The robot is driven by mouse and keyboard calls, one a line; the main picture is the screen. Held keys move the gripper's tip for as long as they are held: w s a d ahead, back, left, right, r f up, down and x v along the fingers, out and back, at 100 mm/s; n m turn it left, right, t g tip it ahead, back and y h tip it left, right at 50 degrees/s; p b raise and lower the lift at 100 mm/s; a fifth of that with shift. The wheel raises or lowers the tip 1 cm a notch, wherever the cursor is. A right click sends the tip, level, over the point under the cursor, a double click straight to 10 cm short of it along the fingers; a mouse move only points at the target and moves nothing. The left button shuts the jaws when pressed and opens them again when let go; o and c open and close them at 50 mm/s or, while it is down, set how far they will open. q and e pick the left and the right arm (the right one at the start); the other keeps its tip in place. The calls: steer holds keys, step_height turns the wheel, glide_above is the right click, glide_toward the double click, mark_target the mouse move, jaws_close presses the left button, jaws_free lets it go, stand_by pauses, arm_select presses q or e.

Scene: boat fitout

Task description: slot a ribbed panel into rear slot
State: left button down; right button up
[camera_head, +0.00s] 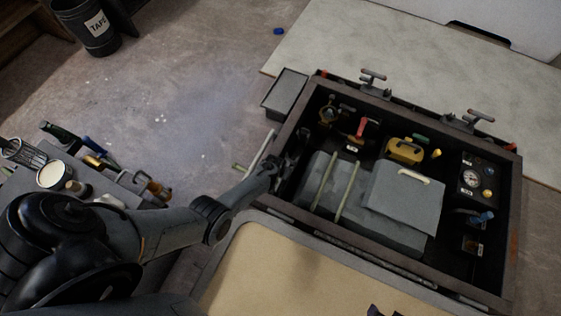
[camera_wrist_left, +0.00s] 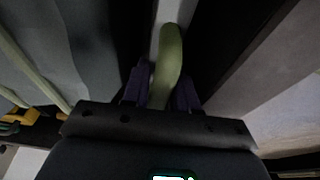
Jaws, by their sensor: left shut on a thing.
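My left gripper (camera_head: 282,168) is at the inner left wall of the dark open box (camera_head: 308,105). In the left wrist view its fingers (camera_wrist_left: 162,90) are shut on an olive-green bar (camera_wrist_left: 167,65), which looks like a handle or rib of a panel. The body of the held piece is mostly hidden. A grey panel-like unit (camera_head: 318,172) with two olive ribs (camera_head: 348,187) lies in the box, right of the gripper. It also shows at the left of the left wrist view (camera_wrist_left: 62,45). I cannot make out the rear slot. A purple tip (camera_head: 375,311) at the bottom edge may be my right gripper.
A grey lidded box with a pale handle (camera_head: 408,200), a yellow case (camera_head: 405,150) and a gauge panel (camera_head: 474,178) sit in the box. Clamps (camera_head: 374,80) stand on its far edge. A tool-filled caddy (camera_head: 120,185) is at left. A tan surface (camera_head: 275,270) lies in front.

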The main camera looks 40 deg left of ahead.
arm_select(q)
steer(key=c, duration=0.9)
jaws_free()
steer(key=shift+o, duration=0.6)
steer(key=shift+d, duration=0.15)
